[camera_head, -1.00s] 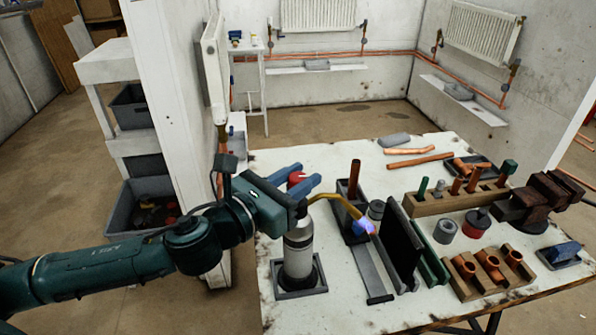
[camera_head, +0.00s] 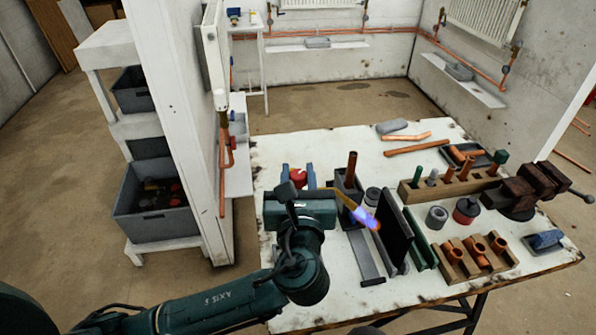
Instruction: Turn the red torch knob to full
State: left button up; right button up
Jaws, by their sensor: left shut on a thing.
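The red torch knob (camera_head: 299,175) shows between the two blue fingers of my left gripper (camera_head: 297,179), which is shut on it from the near side. My gripper body and wrist hide the torch's grey cylinder and its base. The brass torch tube (camera_head: 343,197) reaches right from behind my gripper. A blue-violet flame (camera_head: 366,218) burns at its tip, pointing down and right toward a dark upright plate (camera_head: 394,238). The knob's exact angle cannot be read. My right gripper is not in view.
The white worktable (camera_head: 300,318) also bears a copper tube in a dark holder (camera_head: 350,182), a wooden rack of fittings (camera_head: 440,192), a wooden block with copper elbows (camera_head: 470,265) and a rusty vise (camera_head: 530,188). A white wall panel (camera_head: 180,130) stands close on the left.

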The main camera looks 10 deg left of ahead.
pick_arm(q)
jog(key=shift+n+y, duration=0.4)
jog(key=shift+y, duration=0.2)
jog(key=o, duration=0.9)
jog(key=shift+o, duration=0.2)
